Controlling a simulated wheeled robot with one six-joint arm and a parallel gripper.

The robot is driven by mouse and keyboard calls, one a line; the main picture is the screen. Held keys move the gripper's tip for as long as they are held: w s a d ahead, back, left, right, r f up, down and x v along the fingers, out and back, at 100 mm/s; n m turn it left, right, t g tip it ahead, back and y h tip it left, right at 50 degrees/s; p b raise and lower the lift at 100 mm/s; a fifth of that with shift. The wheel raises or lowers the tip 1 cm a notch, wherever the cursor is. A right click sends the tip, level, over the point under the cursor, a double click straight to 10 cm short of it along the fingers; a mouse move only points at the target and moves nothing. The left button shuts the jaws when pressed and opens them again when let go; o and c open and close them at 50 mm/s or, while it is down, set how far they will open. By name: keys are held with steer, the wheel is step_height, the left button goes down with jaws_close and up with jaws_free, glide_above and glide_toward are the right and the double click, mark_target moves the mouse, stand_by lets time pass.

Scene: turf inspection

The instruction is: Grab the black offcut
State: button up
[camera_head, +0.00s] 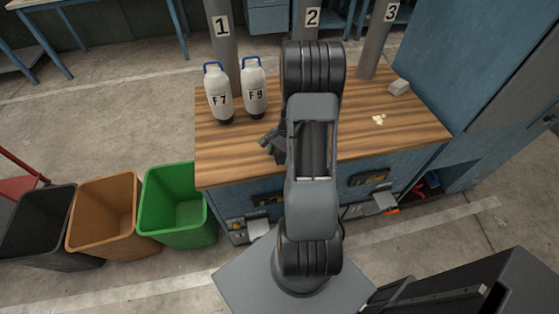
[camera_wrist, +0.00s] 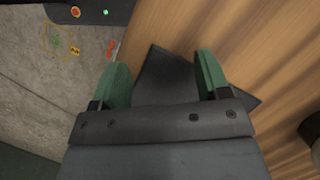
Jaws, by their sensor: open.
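The black offcut (camera_wrist: 168,88) is a flat, dark, angular piece on the wooden bench top in the wrist view. Part of it is hidden behind my gripper's body, and a corner shows to the right of the right finger. My gripper (camera_wrist: 163,62) is open, with its two green fingers apart and the offcut between and below them. I cannot tell whether the fingers touch it. In the head view my gripper (camera_head: 273,142) is over the bench's left front part, and I cannot make out the offcut there.
Two white bottles (camera_head: 219,98) (camera_head: 254,92) with blue handles stand on the bench (camera_head: 395,140) behind my gripper. A grey block (camera_head: 399,87) and pale crumbs (camera_head: 378,119) lie to the right. Black (camera_head: 35,235), orange (camera_head: 103,220) and green (camera_head: 170,215) bins stand at left.

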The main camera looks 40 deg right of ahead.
steer(key=c, duration=1.1)
jaws_close()
step_height(320, 180, up, 12)
steer(key=p, duration=0.9)
